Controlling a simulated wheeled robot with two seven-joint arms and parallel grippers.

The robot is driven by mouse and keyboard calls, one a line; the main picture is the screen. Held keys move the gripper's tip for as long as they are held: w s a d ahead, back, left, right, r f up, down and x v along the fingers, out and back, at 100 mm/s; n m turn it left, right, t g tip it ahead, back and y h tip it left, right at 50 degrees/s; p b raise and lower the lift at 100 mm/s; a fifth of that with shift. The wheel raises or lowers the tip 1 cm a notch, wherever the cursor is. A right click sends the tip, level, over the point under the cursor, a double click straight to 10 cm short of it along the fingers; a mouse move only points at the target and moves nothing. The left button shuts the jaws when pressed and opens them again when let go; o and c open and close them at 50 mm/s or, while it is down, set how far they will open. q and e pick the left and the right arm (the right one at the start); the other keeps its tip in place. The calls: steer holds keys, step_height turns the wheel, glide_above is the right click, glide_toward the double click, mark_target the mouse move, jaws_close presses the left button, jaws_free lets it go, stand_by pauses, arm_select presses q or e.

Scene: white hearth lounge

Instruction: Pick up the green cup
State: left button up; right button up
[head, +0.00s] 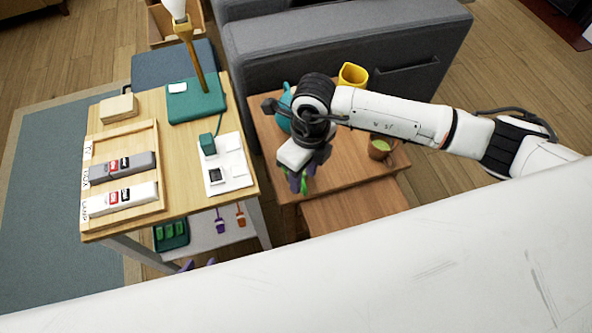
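My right arm comes in from the right, and its gripper (299,178) points down over the left edge of the low wooden table. Its purple fingers show below the white palm. A narrow bright green piece (304,186) shows between or just behind these fingers; it may be part of the green cup, but most of it is hidden. I cannot tell whether the fingers touch it. Two purple tips, apart, which look like my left gripper (198,264), show low in the picture above my white body; the rest is hidden.
On the low table (345,182) are a yellow mug (352,75), a brown mug with green inside (380,148) and a teal pot (284,112), partly hidden by my arm. The desk (180,150) at left holds a lamp base (197,101) and a wooden tray (150,137). A grey sofa (340,45) stands behind.

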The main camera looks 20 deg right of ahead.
mark_target(306, 189)
steer(key=shift+h, duration=0.3)
steer(key=shift+w+d+f, duration=0.1)
steer(key=shift+d+f, duration=0.1)
steer(key=shift+f, duration=1.45)
steer(key=shift+w+d+f, duration=0.1)
steer(key=shift+d+f, duration=0.1)
steer(key=shift+f, duration=1.5)
steer(key=shift+w+d+f, duration=0.1)
steer(key=shift+d+f, duration=0.1)
steer(key=shift+f, duration=1.45)
jaws_close()
steer(key=shift+r, duration=0.1)
